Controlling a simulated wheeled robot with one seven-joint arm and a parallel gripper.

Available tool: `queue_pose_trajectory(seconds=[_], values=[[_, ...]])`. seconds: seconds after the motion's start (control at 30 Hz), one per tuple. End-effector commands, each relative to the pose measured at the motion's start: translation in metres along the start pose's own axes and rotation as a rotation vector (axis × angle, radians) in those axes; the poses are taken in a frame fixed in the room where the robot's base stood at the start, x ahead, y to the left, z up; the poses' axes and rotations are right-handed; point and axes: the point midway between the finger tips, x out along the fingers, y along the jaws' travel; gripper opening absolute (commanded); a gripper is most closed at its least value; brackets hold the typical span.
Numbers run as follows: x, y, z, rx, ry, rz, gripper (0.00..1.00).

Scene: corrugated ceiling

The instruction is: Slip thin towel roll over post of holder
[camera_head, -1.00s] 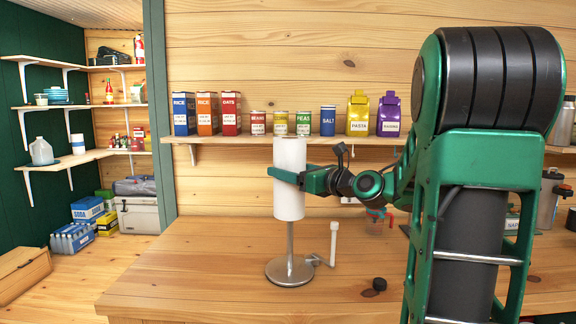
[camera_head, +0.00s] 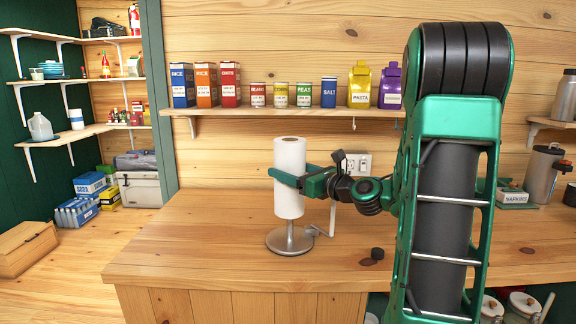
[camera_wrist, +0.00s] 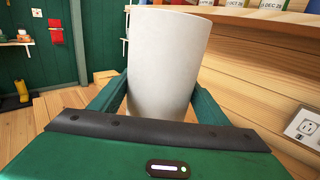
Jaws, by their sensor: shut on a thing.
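The white towel roll (camera_head: 289,160) is upright above the round metal base of the holder (camera_head: 290,241) on the wooden counter. A short length of the metal post shows between the roll's lower end and the base, so the roll's lower end is apart from the base. The rest of the post is hidden, in line with the roll. My gripper (camera_head: 287,180) is shut around the roll's middle from the right. In the wrist view the roll (camera_wrist: 165,65) stands between my two fingers. A thin white side arm (camera_head: 332,218) rises beside the base, partly behind my gripper.
A wall shelf (camera_head: 280,126) with boxes and cans is behind. The counter's front left (camera_head: 190,255) is clear. Canisters (camera_head: 542,172) stand at the far right.

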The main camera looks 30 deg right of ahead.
Motion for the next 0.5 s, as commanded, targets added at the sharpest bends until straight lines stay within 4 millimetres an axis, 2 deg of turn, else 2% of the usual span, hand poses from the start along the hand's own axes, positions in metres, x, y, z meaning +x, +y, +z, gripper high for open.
queue_pose_trajectory(seconds=[0.5], values=[[0.000, -0.001, -0.045, 0.003, 0.001, -0.001, 0.44]])
